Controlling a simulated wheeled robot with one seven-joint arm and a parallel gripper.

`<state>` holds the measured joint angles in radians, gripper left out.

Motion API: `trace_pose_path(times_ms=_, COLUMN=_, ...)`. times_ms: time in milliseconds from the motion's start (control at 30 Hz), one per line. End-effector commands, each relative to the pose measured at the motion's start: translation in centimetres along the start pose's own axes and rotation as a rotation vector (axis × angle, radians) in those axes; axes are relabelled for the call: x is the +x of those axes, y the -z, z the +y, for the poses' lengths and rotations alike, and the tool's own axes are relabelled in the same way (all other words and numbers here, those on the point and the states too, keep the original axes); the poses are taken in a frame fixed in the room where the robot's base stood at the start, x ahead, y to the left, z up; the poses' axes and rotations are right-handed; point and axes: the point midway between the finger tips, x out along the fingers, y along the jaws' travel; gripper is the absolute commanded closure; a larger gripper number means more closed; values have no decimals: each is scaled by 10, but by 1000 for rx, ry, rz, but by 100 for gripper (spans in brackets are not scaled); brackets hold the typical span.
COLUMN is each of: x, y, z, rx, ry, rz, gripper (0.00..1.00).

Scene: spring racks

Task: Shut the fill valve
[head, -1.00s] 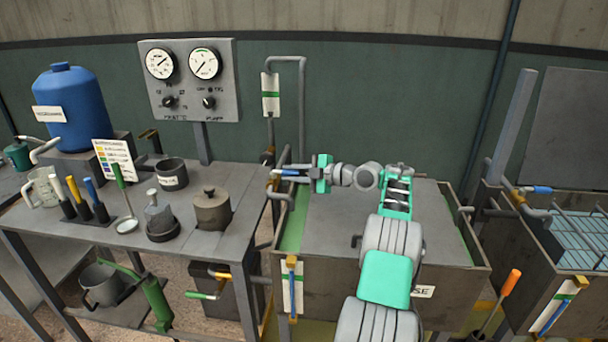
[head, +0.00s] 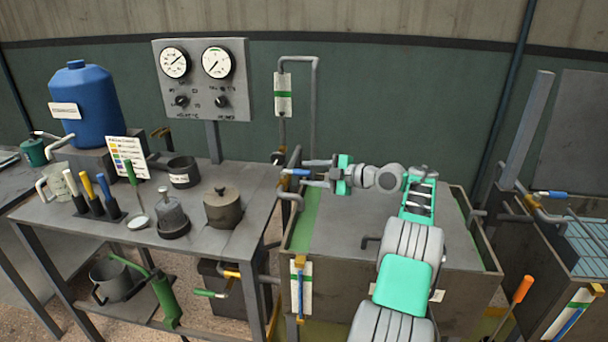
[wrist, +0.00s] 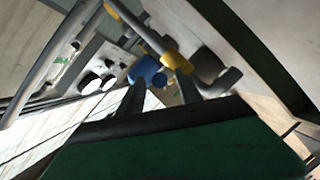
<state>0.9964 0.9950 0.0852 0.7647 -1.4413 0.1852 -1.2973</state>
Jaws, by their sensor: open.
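A valve with a blue lever (head: 297,172) and a yellow hub sits on the grey pipe at the left tank's back left corner. Its lever points sideways, toward my gripper. My gripper (head: 317,173) is open, with one finger above the lever's level and one below. The fingertips are close to the lever's end; I cannot tell if they touch. In the wrist view my two dark fingers (wrist: 158,92) point toward a blue shape (wrist: 145,70) and a yellow part (wrist: 172,55); whether the blue is lever or drum is unclear.
A green lever (head: 208,293) is below the bench (head: 150,240). The right tank (head: 545,285) has its own blue lever (head: 550,194). A gauge panel (head: 202,80) and blue drum (head: 84,105) stand left.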

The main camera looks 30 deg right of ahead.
Motion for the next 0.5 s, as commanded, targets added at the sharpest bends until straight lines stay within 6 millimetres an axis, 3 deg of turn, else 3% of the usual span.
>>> trace_pose_path(times_ms=33, x=-9, y=4, z=9, rx=5, ry=0, rz=-1, gripper=59)
trace_pose_path(times_ms=167, x=-29, y=6, z=11, rx=6, ry=-1, rz=-2, gripper=59)
trace_pose_path(times_ms=500, x=-46, y=4, z=11, rx=4, ry=1, rz=-1, gripper=59)
